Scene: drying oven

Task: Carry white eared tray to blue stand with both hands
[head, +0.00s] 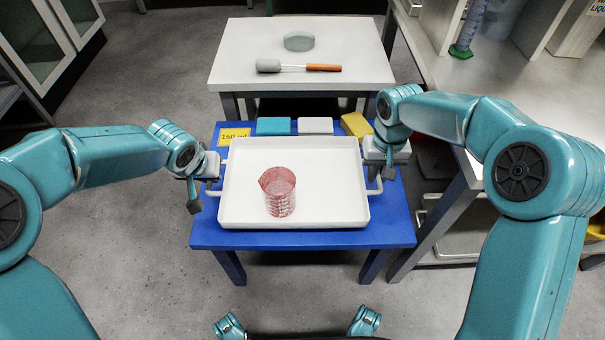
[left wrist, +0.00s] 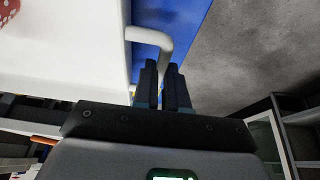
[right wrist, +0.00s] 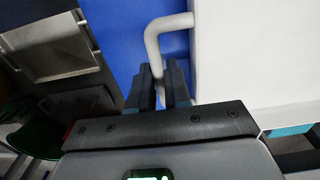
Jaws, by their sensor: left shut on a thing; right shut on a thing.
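The white eared tray (head: 335,200) is over the blue stand (head: 400,230) in the head view. I cannot tell whether it rests on the stand or hangs just above it. A red-marked beaker (head: 278,192) stands upright in the tray, left of its middle. My left gripper (head: 207,180) is shut on the tray's left ear, which shows in the left wrist view (left wrist: 152,36). My right gripper (head: 377,175) is shut on the right ear, which shows in the right wrist view (right wrist: 165,28).
On the stand behind the tray lie a yellow label (head: 234,136), a teal block (head: 273,127), a white block (head: 315,126) and a yellow block (head: 356,125). A white table (head: 230,65) behind holds a glass dish (head: 299,41) and an orange-handled brush (head: 322,68). A bench (head: 490,95) stands at right.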

